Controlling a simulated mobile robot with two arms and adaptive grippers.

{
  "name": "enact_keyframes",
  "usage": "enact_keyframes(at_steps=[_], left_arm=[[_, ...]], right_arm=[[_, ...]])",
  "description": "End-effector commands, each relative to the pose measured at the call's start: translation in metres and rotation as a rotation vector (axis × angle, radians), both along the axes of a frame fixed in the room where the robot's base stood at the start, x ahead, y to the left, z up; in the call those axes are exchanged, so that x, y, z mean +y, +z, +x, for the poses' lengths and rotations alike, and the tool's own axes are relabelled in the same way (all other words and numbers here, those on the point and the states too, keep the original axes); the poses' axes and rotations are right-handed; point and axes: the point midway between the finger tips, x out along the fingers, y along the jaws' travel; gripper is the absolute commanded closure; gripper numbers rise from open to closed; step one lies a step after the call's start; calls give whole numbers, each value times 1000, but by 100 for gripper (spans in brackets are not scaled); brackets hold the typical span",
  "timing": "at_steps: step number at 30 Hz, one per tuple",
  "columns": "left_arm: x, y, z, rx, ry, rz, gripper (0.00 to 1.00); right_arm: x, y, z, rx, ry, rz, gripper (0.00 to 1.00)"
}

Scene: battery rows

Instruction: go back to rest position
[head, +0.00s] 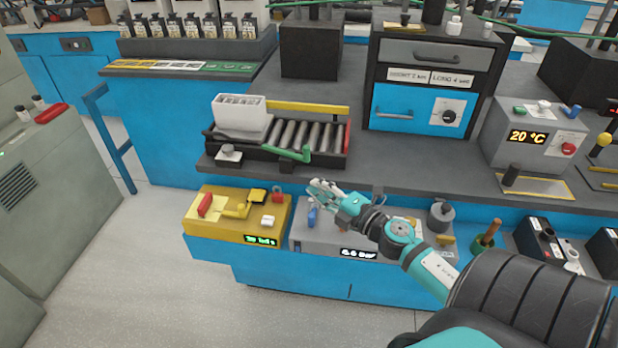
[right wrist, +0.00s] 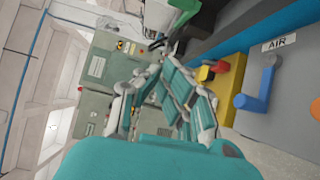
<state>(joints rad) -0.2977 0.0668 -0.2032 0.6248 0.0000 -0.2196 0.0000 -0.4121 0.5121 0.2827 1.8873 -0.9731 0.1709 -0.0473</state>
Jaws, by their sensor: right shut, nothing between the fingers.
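My right gripper (head: 322,190) is teal and grey and reaches in from the lower right of the head view. It is shut and empty, in front of the bench edge and above the grey box marked 6.6 bar (head: 335,241). In the right wrist view its fingers (right wrist: 170,95) fill the middle, with nothing between them. My left gripper is not in view.
The roller conveyor (head: 290,137) holds a white rack (head: 240,114) behind the gripper. A yellow box (head: 215,226) with a red lever stands left of it. A blue lever (right wrist: 258,92) is close by in the wrist view. Floor is clear at lower left.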

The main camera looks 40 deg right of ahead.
Motion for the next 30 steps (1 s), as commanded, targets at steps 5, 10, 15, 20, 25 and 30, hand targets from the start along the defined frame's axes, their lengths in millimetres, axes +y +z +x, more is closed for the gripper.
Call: enact_keyframes(at_steps=[5, 10, 15, 20, 25, 30], left_arm=[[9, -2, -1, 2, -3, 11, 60], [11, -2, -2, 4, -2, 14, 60], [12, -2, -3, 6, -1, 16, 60], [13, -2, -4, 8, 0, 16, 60], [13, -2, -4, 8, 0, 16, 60], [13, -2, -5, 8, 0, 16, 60]], right_arm=[[0, 1, -8, -1, 0, 0, 100], [0, 1, -8, -1, -6, 8, 100], [2, 0, -14, -1, -145, 181, 100], [13, -32, -42, 114, -440, 560, 100], [61, -88, -96, 404, -710, 909, 100], [112, -117, -143, 661, -837, 1070, 100]])
